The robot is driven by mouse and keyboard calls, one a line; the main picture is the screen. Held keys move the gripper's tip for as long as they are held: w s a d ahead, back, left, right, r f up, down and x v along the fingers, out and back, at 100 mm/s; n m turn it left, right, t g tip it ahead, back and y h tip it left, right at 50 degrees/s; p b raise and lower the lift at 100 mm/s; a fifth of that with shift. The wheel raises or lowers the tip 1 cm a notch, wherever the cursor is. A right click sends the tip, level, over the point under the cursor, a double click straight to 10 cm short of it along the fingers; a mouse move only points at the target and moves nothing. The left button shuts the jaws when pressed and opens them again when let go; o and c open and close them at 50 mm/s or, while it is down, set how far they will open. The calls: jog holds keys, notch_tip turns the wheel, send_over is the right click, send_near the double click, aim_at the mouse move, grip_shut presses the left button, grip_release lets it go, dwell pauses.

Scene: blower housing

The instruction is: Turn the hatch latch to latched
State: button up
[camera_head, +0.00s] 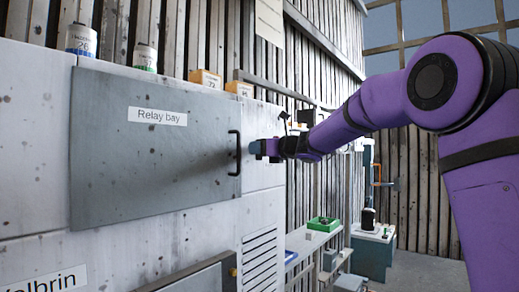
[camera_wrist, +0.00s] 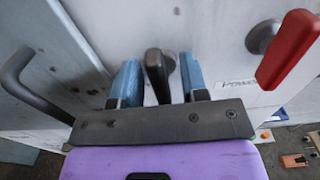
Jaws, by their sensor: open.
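The grey hatch (camera_head: 150,150) labelled "Relay bay" lies flat against the white cabinet front, with a black bar handle (camera_head: 234,153) near its right edge. The bar handle also shows at the left of the wrist view (camera_wrist: 22,75). My gripper (camera_head: 256,148) is at the cabinet face just right of the hatch. In the wrist view its blue fingers (camera_wrist: 158,62) are open, one on each side of a dark latch knob (camera_wrist: 155,68). I cannot tell whether either finger touches it. In the head view the gripper hides the latch.
A red lever (camera_wrist: 288,48) on a grey pivot sits close to the right finger, above a "POWER" label (camera_wrist: 237,84). Jars (camera_head: 81,40) and orange blocks (camera_head: 205,78) stand on the cabinet top. A bench with a green tray (camera_head: 323,224) is farther right.

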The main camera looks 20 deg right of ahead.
jog(key=shift+r, duration=0.1)
grip_shut()
jog(key=shift+s+n, duration=0.1)
jog(key=shift+n, duration=0.2)
jog(key=n, duration=0.3)
jog(key=shift+a+n, duration=0.15)
jog(key=shift+n, duration=0.15)
jog(key=n, duration=0.4)
jog(key=shift+s+a+n, duration=0.1)
jog(key=shift+n, duration=0.2)
jog(key=n, duration=0.9)
jog(key=shift+s, duration=0.1)
